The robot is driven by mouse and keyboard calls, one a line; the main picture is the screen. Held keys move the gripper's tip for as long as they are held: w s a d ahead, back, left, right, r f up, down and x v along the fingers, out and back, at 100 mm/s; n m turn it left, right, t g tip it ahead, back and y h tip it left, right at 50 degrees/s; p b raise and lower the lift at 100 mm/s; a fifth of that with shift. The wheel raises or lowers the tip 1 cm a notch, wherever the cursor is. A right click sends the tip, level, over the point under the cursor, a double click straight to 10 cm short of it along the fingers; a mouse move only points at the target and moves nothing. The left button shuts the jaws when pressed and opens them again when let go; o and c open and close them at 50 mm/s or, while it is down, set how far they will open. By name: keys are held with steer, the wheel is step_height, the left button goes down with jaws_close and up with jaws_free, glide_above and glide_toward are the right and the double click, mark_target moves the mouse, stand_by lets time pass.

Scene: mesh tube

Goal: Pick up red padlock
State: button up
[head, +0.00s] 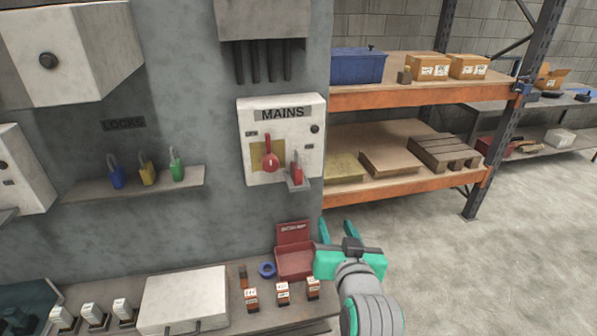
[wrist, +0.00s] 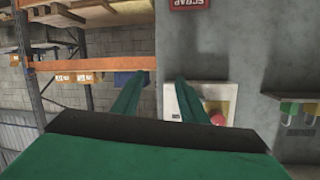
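The red padlock (head: 297,173) sits upright on a small grey bracket at the lower right of the white MAINS box (head: 310,132) in the head view. A red switch handle (head: 270,161) hangs to its left on a yellow plate. My gripper (head: 337,231) is open and empty, below and to the right of the padlock and clear of it. The wrist view is upside down; both green fingers (wrist: 161,84) stand apart there. A red round part (wrist: 217,120) shows on the box beside them. I cannot make out the padlock in that view.
Blue, yellow and green padlocks (head: 147,173) stand on a wall ledge (head: 190,186) at left. Below is a bench with a red open box (head: 295,262), blue tape (head: 267,269) and a white case (head: 187,300). Orange-edged shelves (head: 400,187) stand at right; the floor there is clear.

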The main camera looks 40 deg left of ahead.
mark_target(298, 172)
steer(key=s+a+r+n+g+y, duration=0.1)
steer(key=s+a+r+n+g, duration=0.2)
steer(key=r, duration=0.9)
steer(key=shift+n+t, duration=0.3)
steer(key=shift+t, duration=0.2)
steer(key=a, duration=0.1)
steer(key=w+a+f, duration=0.1)
steer(key=a, duration=0.1)
steer(key=w+a, duration=0.1)
steer(key=a, duration=0.1)
steer(key=shift+w+a+f, duration=0.1)
steer(key=shift+w+f, duration=0.15)
steer(key=shift+x, duration=2.7)
steer(key=shift+s+a, duration=0.1)
steer(key=shift+a, duration=0.05)
jaws_close()
